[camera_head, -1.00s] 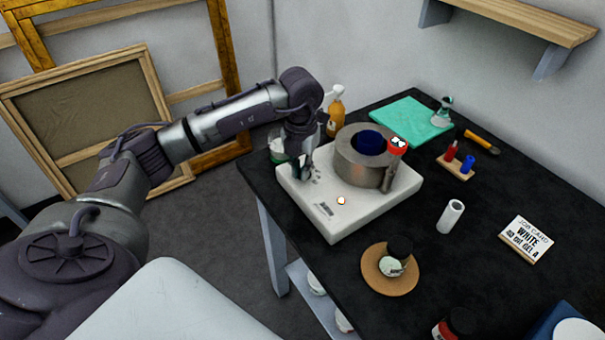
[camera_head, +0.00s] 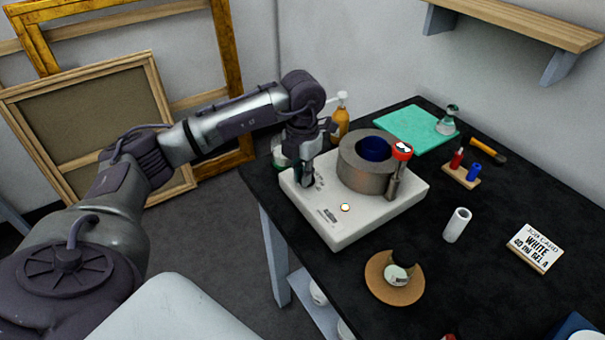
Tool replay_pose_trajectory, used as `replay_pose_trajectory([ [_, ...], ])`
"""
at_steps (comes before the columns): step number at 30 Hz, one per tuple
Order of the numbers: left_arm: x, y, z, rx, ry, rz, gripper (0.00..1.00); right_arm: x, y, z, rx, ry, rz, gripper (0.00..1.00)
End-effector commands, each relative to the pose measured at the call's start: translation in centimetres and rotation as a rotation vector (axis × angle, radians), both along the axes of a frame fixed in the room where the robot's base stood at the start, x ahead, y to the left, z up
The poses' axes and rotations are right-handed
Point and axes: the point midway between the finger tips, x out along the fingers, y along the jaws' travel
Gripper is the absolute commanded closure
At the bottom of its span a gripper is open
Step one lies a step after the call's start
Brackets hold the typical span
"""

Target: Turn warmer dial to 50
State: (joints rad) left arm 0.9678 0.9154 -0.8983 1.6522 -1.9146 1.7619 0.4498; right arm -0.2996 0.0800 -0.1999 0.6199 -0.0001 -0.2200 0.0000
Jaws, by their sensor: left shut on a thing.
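The warmer is a white box (camera_head: 345,229) on the black table, with a grey metal cylinder (camera_head: 364,180) on top that holds a dark blue vessel (camera_head: 376,149). My left gripper (camera_head: 305,183) points down at the left end of the warmer's top, shut on the dial there. The dial is mostly hidden by the fingers, and its setting cannot be read. Small dark marks show beside the fingers. A round light (camera_head: 345,207) shows near the warmer's front edge. My right gripper is not in view.
A red-topped post (camera_head: 402,152) stands at the cylinder's right. An amber pump bottle (camera_head: 340,122) stands behind the warmer. A jar on a cork mat (camera_head: 377,286), a white tube (camera_head: 457,225) and a job card (camera_head: 535,248) are in front and right. A wooden shelf (camera_head: 520,22) hangs above.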

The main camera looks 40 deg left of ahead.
Motion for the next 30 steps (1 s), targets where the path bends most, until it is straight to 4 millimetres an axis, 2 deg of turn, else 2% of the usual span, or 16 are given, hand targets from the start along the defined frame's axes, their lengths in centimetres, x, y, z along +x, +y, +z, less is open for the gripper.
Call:
replay_pose_trajectory([
  [1, 0.1, 0.1, 0.2, 0.000, -0.006, 0.003, 1.00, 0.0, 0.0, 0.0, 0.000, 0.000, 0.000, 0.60],
  [2, 0.1, 0.1, 0.2, 0.000, -0.006, 0.003, 0.84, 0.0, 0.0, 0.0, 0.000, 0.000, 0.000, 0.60],
  [6, 0.1, 0.1, 0.2, 0.000, -0.005, 0.003, 0.62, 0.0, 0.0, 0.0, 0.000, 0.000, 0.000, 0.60],
  [17, 0.1, 0.0, 0.5, 0.000, -0.003, 0.002, 0.62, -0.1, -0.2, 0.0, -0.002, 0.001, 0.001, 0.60],
  [20, 0.1, 0.0, 1.8, -0.002, -0.006, 0.001, 0.62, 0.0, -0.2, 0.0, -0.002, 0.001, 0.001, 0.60],
  [30, 0.2, 0.0, 8.8, 0.000, -0.007, 0.002, 0.62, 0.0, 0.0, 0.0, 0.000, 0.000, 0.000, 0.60],
])
